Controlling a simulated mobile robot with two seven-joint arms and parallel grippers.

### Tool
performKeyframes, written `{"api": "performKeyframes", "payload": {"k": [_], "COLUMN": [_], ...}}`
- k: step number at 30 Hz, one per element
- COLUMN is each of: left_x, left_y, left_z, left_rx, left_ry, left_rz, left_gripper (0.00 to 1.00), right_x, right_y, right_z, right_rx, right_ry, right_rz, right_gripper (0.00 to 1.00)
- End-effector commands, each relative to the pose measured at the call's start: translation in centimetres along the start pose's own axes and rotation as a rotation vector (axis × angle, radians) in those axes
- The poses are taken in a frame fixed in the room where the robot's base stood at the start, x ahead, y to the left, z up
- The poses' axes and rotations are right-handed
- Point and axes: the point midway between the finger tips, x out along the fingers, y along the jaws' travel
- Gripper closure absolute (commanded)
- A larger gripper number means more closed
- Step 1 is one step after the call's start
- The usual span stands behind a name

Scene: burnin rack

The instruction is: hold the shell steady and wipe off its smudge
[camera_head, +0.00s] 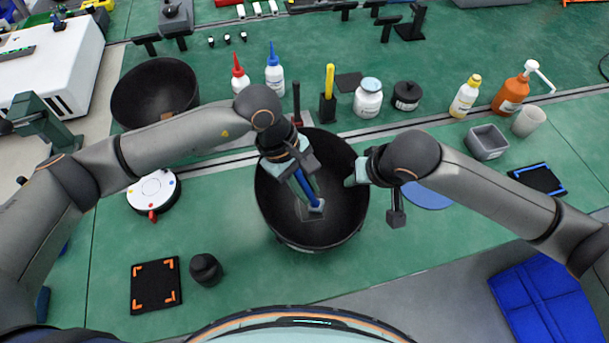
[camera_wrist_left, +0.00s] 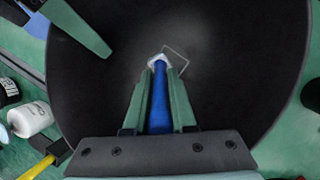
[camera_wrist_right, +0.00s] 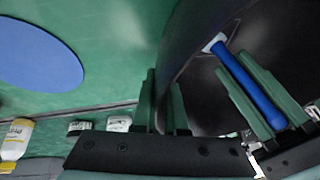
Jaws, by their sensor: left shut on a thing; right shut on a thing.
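The shell (camera_head: 275,205) is a large black bowl standing open side up on the green bench. My left gripper (camera_head: 303,184) is shut on a blue-handled wiping tool (camera_wrist_left: 160,98) and holds it inside the bowl, with its white tip (camera_wrist_left: 158,60) at the inner surface. I cannot tell whether the tip presses on it. A faint greyish smudge (camera_wrist_left: 190,40) shows around the tip, and a thin pale square outline lies beside it. My right gripper (camera_head: 352,178) is shut on the shell's right rim, with the wall between its fingers (camera_wrist_right: 164,100).
A second black bowl (camera_head: 133,97) stands at the back left. Bottles (camera_head: 274,75), a white jar (camera_head: 368,98) and an orange pump bottle (camera_head: 510,95) line the back. A grey bin (camera_head: 487,142) is at right. A black mat (camera_head: 155,286) and a dark knob (camera_head: 206,269) lie front left.

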Motion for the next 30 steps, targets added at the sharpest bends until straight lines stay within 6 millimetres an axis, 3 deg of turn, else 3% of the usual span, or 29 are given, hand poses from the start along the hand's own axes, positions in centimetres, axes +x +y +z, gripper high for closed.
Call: {"api": "performKeyframes", "payload": {"k": [12,16,30], "left_x": [0.6,-1.4,-5.2], "left_y": [-2.4,-1.9,-1.2], "left_z": [3.0,3.5,4.8], "left_rx": [0.001,0.003,0.001], "left_ry": [-0.001,0.002,0.001], "left_rz": [-0.001,0.006,0.003], "left_gripper": [1.00,1.00,1.00], "right_x": [0.1,0.1,0.1], "right_y": [0.1,0.1,0.1], "right_z": [0.2,0.2,0.2], "right_rx": [-0.001,-0.001,-0.001], "right_ry": [-0.005,-0.005,-0.005], "right_rz": [0.004,0.004,0.004], "right_gripper": [1.00,1.00,1.00]}}
